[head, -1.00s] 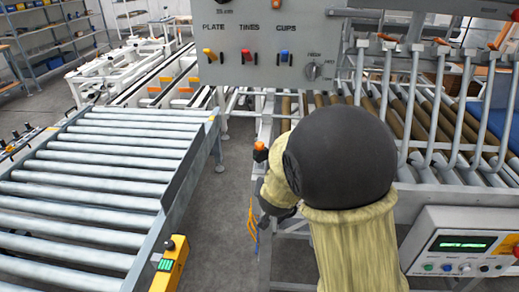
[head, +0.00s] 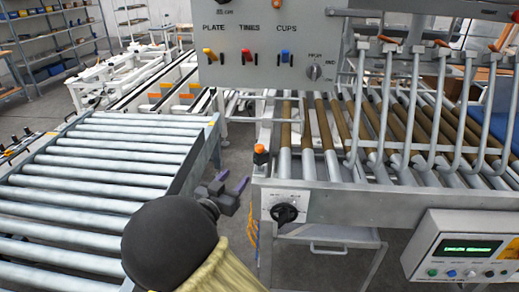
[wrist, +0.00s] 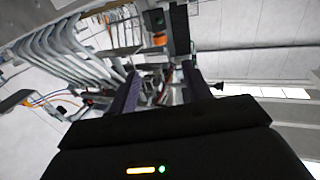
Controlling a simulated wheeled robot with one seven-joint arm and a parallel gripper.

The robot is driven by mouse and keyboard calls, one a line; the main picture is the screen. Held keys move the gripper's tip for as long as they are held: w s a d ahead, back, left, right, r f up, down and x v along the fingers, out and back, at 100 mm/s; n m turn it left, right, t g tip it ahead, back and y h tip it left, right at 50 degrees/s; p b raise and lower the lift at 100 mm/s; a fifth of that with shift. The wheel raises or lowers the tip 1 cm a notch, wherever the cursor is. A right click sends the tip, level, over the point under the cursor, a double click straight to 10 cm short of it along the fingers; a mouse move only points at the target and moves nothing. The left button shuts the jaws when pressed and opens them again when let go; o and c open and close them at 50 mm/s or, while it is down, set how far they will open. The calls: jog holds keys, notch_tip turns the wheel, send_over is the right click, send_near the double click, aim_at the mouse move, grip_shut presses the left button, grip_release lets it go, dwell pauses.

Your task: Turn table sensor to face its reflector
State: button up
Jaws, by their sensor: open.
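My gripper (head: 232,183) is in the gap between the left roller conveyor and the roller table (head: 330,192). Its two purple fingers are apart with nothing between them; they also show in the wrist view (wrist: 160,95). A small black unit with an orange top (head: 260,153) stands on the table's near left corner, right of and beyond my fingertips, apart from them. I cannot tell for certain whether it is the table sensor, or which way it faces. No reflector can be made out.
A black rotary knob (head: 285,213) is on the table's front panel. The left roller conveyor (head: 95,165) borders my arm. A lever panel (head: 265,55) hangs above the table. A control box with a green display (head: 465,248) is at right. Floor shows between conveyor and table.

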aim_at(257, 151)
jog(key=p+x, duration=0.3)
jog(key=x, duration=1.4)
jog(key=shift+w+d, duration=0.15)
jog(key=c, duration=0.9)
jog(key=shift+c, duration=0.2)
